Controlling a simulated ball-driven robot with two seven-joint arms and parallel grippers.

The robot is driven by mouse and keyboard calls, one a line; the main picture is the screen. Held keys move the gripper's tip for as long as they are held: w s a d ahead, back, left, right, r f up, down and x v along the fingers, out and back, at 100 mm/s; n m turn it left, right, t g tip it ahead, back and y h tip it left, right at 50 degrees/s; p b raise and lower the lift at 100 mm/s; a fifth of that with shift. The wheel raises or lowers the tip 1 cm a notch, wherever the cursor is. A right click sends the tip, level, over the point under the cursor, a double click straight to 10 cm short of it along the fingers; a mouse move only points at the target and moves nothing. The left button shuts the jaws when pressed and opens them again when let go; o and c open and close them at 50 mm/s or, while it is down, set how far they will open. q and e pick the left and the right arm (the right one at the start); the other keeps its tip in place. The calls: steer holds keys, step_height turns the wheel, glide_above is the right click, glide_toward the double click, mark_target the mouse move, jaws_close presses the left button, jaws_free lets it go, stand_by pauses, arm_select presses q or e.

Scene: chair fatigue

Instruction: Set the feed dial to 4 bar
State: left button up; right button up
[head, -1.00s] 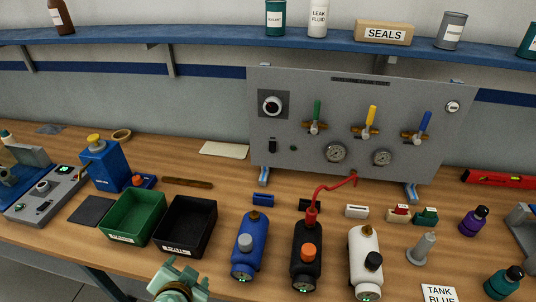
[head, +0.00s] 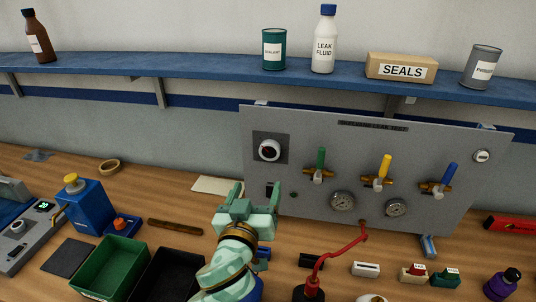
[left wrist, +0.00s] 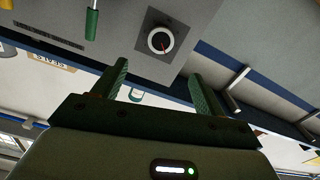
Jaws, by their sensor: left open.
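The feed dial (head: 269,150) is a round white-rimmed knob with a dark face on a dark square plate at the upper left of the grey panel (head: 340,150). In the left wrist view the dial (left wrist: 160,40) shows a red mark and lies beyond the fingertips, roughly between them. Its scale is too small to read. My left gripper (head: 254,192) is open and empty, below and slightly left of the dial, apart from it. Its two green fingers (left wrist: 160,72) are spread in the left wrist view. My right gripper is not in view.
Valves with green (head: 320,162), yellow (head: 385,167) and blue (head: 447,178) handles and two gauges sit right of the dial. A red hose (head: 345,241) rises to the panel. A shelf (head: 200,66) with containers runs above. Green (head: 108,268) and black bins stand at front left.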

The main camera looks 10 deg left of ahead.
mark_target(269, 153)
arm_select(q)
steer(key=w, duration=1.1)
steer(key=shift+w, duration=0.4)
steer(key=shift+w+f, duration=0.1)
steer(key=shift+w, duration=0.5)
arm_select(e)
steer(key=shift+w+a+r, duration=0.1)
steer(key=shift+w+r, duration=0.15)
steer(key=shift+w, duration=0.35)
arm_select(q)
steer(key=c, duration=1)
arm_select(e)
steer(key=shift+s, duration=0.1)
